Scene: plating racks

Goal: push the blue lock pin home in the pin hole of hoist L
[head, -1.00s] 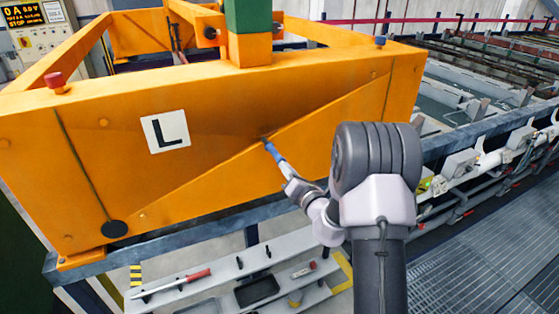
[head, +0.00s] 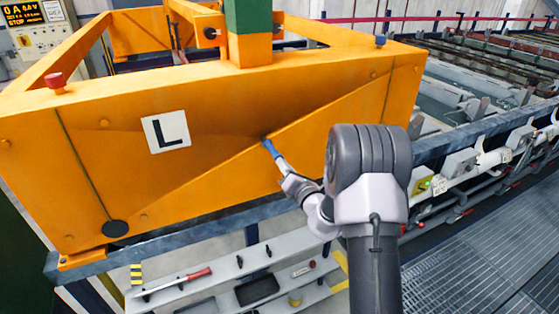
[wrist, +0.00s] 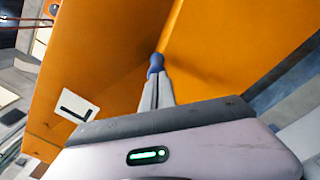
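The orange hoist L (head: 200,95) fills the left half of the head view, with a white L plate (head: 166,131) on its front face. My gripper (head: 274,157) is at the front face, right of the plate. It is shut on the blue lock pin (head: 268,146), whose tip meets the orange face beside the diagonal ridge. In the wrist view the blue pin (wrist: 155,64) sticks out beyond the closed fingers (wrist: 158,88) against the orange panel. The pin hole itself is hidden, so I cannot tell how deep the pin sits.
A red knob (head: 56,82) and a blue knob (head: 380,41) stand on top of the hoist. A grey shelf (head: 220,282) below holds a red-handled tool (head: 172,284) and small trays. A rail with boxes runs along the right, beside grating floor (head: 480,230).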

